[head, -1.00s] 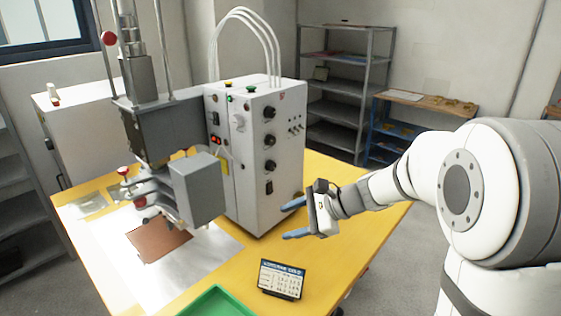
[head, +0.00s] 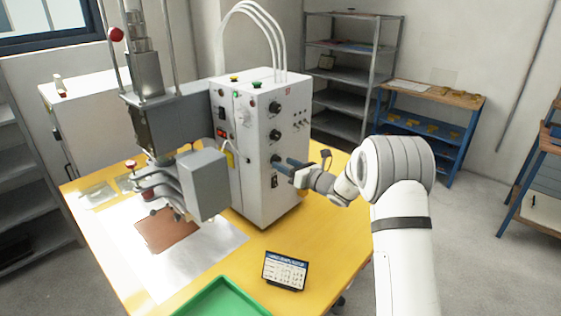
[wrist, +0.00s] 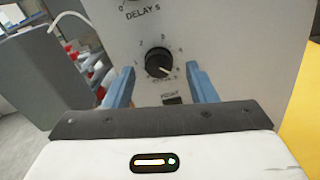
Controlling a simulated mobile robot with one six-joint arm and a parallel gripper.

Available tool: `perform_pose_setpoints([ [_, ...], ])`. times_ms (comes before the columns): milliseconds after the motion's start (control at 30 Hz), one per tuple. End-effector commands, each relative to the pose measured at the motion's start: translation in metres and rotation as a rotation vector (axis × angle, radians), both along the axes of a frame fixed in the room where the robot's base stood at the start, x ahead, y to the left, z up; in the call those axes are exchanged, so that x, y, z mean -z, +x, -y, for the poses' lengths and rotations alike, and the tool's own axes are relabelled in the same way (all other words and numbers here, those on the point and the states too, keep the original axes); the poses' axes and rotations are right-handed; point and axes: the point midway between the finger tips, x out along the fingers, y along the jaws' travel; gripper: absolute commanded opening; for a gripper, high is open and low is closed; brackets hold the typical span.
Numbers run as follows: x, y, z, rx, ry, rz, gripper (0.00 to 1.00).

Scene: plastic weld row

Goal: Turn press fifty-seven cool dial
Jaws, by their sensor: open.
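The press control cabinet (head: 262,205) is a tall white box on the yellow table, with a column of black dials on its right-hand face. The lowest dial (wrist: 159,62) is round and black with a pale pointer line aimed to the lower right; numbers ring it, and its label below is too small to read surely. In the head view this dial (head: 275,158) is just beside my fingertips. My gripper (head: 284,165) is open. In the wrist view its blue fingers (wrist: 160,72) stand left and right of the dial, apart from it.
A dark switch (wrist: 172,99) sits just below the dial, and a dial marked "DELAY s" above it. The press head (head: 200,185) stands to the left. A small sign (head: 285,270) and a green tray (head: 222,300) are at the table's front.

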Motion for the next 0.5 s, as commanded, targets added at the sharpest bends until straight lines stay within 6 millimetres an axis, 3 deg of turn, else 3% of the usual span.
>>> perform_pose_setpoints([
  [200,0.0,0.0105,-0.0145,-0.001,-0.001,-0.001,0.51],
  [500,0.0003,0.0111,-0.0157,-0.001,-0.001,0.0,0.48],
])
